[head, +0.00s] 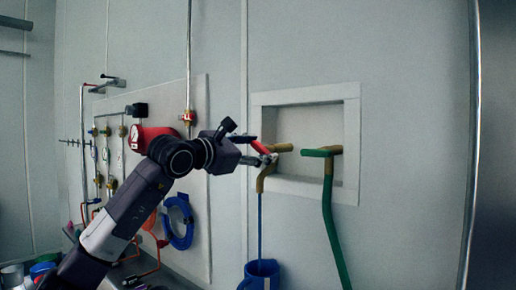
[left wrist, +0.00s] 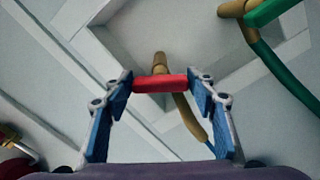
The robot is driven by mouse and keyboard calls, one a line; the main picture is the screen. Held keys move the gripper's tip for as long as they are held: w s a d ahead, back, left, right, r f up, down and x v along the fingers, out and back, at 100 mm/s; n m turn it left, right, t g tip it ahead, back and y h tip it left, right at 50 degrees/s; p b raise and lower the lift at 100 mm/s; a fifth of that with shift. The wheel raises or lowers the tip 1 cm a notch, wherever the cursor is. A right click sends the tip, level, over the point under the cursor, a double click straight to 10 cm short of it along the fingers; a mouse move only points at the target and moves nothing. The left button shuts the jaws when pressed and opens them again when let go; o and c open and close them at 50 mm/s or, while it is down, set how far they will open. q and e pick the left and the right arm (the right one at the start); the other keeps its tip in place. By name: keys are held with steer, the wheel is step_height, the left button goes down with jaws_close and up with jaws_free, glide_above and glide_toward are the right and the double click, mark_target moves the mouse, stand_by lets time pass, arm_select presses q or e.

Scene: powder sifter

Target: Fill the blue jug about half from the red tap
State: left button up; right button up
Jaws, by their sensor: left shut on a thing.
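The red tap's brass body (head: 281,148) comes out of a framed wall recess, and its spout points down. Its red handle (head: 261,147) is tilted. My left gripper (head: 268,159) is shut on the red handle; the left wrist view shows the handle (left wrist: 160,84) between the blue-padded fingers. A thin blue stream (head: 260,225) runs from the spout down to the blue jug (head: 262,274). The jug stands upright below the spout, cut off by the bottom edge of the head view. I cannot tell the level inside it. My right gripper is not in view.
A green-handled tap (head: 321,152) with a green hose (head: 331,225) is just right of the red tap. A coiled blue hose (head: 180,222) hangs on the wall panel at left, near pipes and valves. Containers (head: 42,268) stand at bottom left. The wall at right is clear.

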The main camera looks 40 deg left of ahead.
arm_select(q)
steer(key=shift+m, duration=0.6)
steer(key=o, duration=1.2)
steer(key=shift+c, duration=0.2)
steer(key=s, duration=1.2)
steer(key=shift+a, duration=0.45)
